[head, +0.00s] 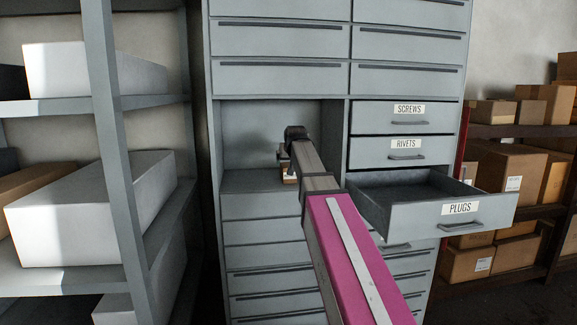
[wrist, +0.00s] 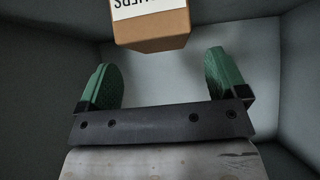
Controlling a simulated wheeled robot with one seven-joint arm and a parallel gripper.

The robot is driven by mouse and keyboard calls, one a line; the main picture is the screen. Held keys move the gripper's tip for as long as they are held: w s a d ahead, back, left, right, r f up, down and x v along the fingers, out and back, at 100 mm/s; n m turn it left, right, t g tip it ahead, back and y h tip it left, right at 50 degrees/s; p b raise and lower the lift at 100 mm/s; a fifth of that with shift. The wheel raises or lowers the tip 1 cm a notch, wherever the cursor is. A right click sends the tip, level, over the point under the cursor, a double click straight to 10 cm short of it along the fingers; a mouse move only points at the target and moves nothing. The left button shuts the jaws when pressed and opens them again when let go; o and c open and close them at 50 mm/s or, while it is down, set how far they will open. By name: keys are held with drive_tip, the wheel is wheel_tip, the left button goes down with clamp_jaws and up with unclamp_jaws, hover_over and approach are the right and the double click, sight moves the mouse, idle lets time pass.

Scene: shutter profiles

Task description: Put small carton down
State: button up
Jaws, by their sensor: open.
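The small carton (wrist: 152,28) is brown with a white label on it, partly cut off by the top edge of the wrist view. The label's letters appear upside down there. My gripper (wrist: 162,80) has two green fingertips spread wide apart, with the carton just beyond them and roughly between their lines, not gripped. In the head view my gripper (head: 291,155) is inside the open compartment (head: 245,125) of the grey cabinet, mostly hidden by my own arm. I cannot make out the carton clearly in the head view.
The PLUGS drawer (head: 440,205) is pulled out, with its visible inside empty, to the right of the compartment. The SCREWS (head: 405,114) and RIVETS (head: 402,151) drawers are shut. Shelves with white boxes (head: 80,205) stand left; shelves with brown cartons (head: 505,170) stand right.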

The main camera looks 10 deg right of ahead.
drive_tip(key=v, duration=0.7)
idle(0.4)
